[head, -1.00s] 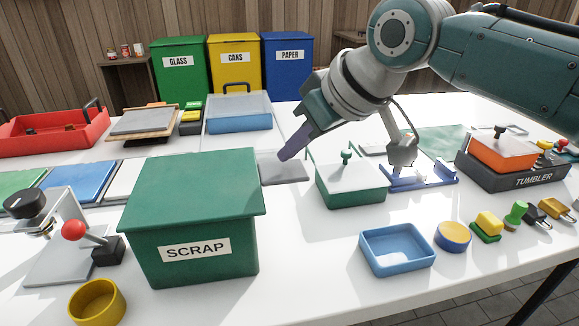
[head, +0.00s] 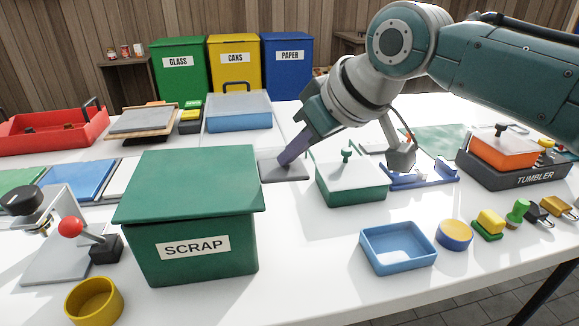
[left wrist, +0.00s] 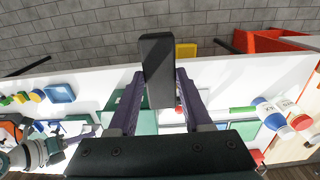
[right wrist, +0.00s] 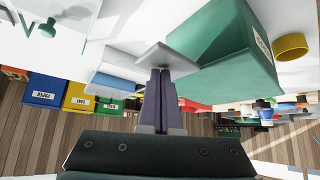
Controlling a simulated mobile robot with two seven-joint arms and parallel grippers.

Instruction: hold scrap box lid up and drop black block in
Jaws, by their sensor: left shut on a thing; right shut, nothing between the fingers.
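The green scrap box (head: 205,265) stands in the left middle of the head view, with its green lid (head: 190,185) on top. A flat grey plate (head: 292,173) lies on the table beside the box. My right gripper (head: 284,161) is shut and empty, its fingertips down at the plate and seemingly touching it. The right wrist view shows the plate (right wrist: 166,60) at the fingertips, beside the box (right wrist: 225,55). My left gripper (left wrist: 159,88) is shut on the black block (left wrist: 157,55), held high above the bench; neither shows in the head view.
A red-knobbed lever (head: 72,228) and a yellow ring-shaped cup (head: 93,302) stand left of the box. A green lidded container (head: 350,185) is right of my right fingers. A blue tray (head: 398,250) lies front right. White table is clear between box and tray.

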